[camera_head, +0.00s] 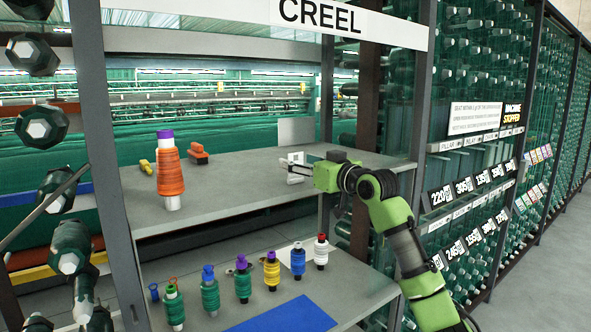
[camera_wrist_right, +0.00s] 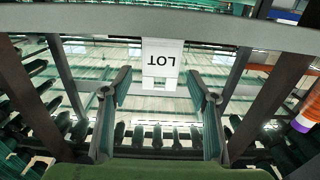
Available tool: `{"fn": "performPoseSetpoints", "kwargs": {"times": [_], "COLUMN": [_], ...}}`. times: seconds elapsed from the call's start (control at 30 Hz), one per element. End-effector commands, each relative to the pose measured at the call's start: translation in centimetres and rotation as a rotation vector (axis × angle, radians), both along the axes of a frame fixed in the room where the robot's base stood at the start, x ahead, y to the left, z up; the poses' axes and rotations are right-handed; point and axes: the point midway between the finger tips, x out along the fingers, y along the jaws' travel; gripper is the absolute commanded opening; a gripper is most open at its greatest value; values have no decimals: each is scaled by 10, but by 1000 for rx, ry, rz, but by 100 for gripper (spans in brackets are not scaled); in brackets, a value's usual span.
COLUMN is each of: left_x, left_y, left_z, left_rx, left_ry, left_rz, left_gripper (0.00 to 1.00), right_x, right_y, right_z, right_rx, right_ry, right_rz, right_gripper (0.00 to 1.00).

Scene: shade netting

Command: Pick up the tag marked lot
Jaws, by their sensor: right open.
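The tag marked LOT (camera_wrist_right: 162,58) is a white card with black letters, upside down in the right wrist view. It stands ahead of my right gripper (camera_wrist_right: 158,85), between the lines of its two fingers and apart from them. In the head view a small white piece, apparently this tag (camera_head: 296,157), shows at the fingertips of my right gripper (camera_head: 291,173), above the upper grey shelf. My right gripper is open, with nothing between its fingers. My left gripper is not in view.
The upper grey shelf (camera_head: 235,188) holds an orange spool (camera_head: 170,172), a yellow piece (camera_head: 146,167), an orange-red piece (camera_head: 198,154) and a grey plate (camera_head: 296,131). Dark posts flank the opening.

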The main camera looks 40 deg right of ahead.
Motion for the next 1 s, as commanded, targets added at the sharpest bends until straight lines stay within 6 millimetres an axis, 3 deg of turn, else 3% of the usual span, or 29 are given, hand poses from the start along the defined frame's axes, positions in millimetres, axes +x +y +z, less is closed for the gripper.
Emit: {"fn": "performPoseSetpoints", "kwargs": {"times": [0.17, 0.3, 0.77, 1.0], "left_x": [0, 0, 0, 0], "left_y": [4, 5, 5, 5], "left_z": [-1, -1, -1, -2], "left_rx": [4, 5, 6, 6], "left_ry": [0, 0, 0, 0], "left_rz": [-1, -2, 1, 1], "left_gripper": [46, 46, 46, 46], "right_x": [0, 0, 0, 0], "right_y": [0, 0, 0, -1], "right_z": [-1, -1, 2, 24], "right_rx": [0, 0, 0, -2], "right_ry": [-1, 0, -1, -5], "right_rz": [0, 0, 0, -1], "right_gripper": [54, 23, 23, 23]}}
